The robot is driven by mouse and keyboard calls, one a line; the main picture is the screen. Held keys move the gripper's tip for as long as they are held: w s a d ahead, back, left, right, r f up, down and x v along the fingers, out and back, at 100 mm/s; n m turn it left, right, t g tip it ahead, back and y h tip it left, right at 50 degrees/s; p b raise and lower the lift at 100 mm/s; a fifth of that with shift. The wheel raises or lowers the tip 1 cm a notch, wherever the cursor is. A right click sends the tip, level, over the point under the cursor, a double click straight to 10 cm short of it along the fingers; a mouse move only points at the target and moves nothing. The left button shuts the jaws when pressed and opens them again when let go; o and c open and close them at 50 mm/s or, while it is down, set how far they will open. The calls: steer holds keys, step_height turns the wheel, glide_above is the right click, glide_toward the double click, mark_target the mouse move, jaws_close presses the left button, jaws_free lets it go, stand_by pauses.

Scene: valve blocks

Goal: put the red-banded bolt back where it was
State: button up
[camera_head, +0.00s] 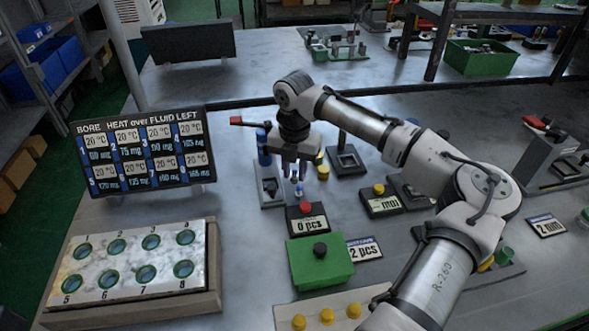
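My gripper (294,172) hangs over the middle of the bench, fingers down, above a black block with a red knob (306,208) and a "0 pcs" label. A small blue and pale piece (298,189) shows just below the fingertips; I cannot tell whether it is held or stands behind them. No red-banded bolt can be made out. The valve block (124,247) lies at the front left, a pale speckled plate in a frame. Its bores, numbered 1 to 8, show as dark green-rimmed rings, with no bolt seen standing in them.
A display board (143,150) stands behind the valve block, listing bores with temperatures and weights. A blue press with a red handle (236,121) is left of my gripper. A green box (320,268) and a tray with yellow knobs (327,316) are in front. Grey bench is bare between block and box.

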mark_target(295, 172)
step_height(295, 172, up, 12)
stand_by(0.4)
steer(key=shift+r, duration=0.1)
